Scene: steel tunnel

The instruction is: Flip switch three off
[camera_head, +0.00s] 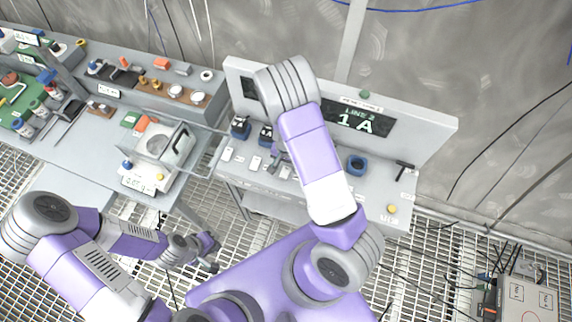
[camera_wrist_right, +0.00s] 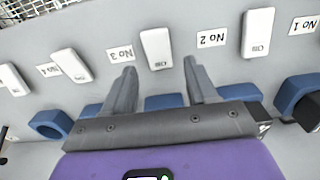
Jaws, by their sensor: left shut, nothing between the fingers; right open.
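In the right wrist view a row of white rocker switches runs along a grey panel, seen upside down. The "No 3" label (camera_wrist_right: 120,53) lies between a white switch (camera_wrist_right: 156,48) and another white switch (camera_wrist_right: 71,66) to its left. I cannot tell the on or off state of either. My right gripper (camera_wrist_right: 158,70) is open and empty, its fingertips just short of the switch between the No 3 and No 2 labels. In the head view my right arm partly covers the console (camera_head: 385,205). My left gripper (camera_head: 211,254) is shut and empty, low and away from the console.
Blue-based parts lie close under my right gripper, including a blue ring (camera_wrist_right: 50,124). A display (camera_head: 356,121) reads "1 A". A scale (camera_head: 158,150) stands left.

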